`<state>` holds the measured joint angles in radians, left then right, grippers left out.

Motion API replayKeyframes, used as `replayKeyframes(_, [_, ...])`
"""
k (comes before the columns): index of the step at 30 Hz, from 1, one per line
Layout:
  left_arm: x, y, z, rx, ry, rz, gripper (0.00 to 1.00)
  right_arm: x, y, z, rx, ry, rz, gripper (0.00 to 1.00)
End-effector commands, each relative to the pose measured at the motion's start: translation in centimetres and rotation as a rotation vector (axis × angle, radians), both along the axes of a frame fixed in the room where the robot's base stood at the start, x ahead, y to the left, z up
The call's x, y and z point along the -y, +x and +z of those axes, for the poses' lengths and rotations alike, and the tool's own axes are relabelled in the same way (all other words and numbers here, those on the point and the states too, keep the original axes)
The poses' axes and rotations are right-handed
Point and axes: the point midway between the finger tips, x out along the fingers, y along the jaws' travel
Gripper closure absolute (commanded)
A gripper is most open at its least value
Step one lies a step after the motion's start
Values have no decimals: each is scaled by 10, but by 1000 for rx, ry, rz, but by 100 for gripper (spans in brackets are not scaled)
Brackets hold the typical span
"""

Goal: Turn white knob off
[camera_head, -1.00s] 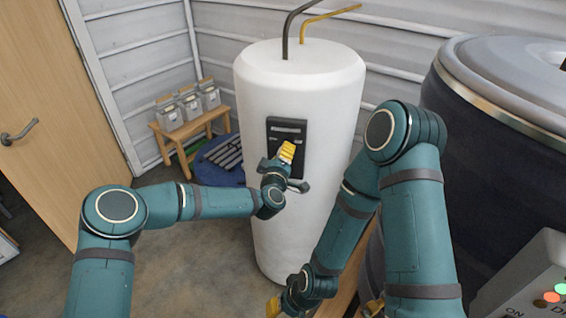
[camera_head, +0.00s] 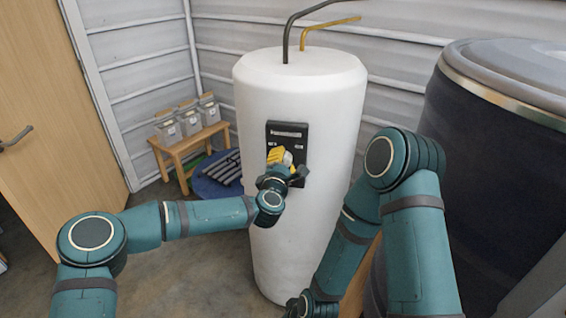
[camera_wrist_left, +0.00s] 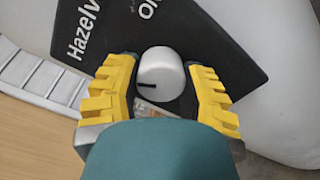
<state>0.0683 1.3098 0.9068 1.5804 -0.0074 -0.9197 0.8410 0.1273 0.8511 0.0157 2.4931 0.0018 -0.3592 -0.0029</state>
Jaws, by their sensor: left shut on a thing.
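The white tank (camera_head: 300,95) stands upright with a dark control panel (camera_head: 290,131) on its front. The white knob (camera_wrist_left: 160,73) sits on that panel in the left wrist view, with a dark mark toward its lower left. My left gripper (camera_head: 280,157) is at the panel, its yellow fingers on both sides of the knob and shut on it. In the left wrist view the gripper (camera_wrist_left: 162,90) partly covers the panel's lettering. My right arm reaches down to the bottom edge of the head view, and its fingers are out of frame.
A large dark barrel (camera_head: 480,160) stands at the right. A small wooden bench (camera_head: 190,144) with several lidded containers is behind at the left, near a blue round thing (camera_head: 205,187) on the floor. A wooden door (camera_head: 50,100) is at far left.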

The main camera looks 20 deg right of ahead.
Motion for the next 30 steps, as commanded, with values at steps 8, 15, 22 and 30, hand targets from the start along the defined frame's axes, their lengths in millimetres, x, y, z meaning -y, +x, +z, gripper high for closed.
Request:
replayKeyframes(8, [0,1,1,-88,-179,3,94,0,0,0,0,0,0,57])
replayKeyframes(15, [0,1,1,-133,-269,2,94,0,0,0,0,0,0,57])
replayKeyframes(22, [0,1,1,-149,-302,2,94,0,0,0,0,0,0,57])
replayKeyframes(30, [0,1,1,-151,-306,2,94,0,0,0,0,0,0,57])
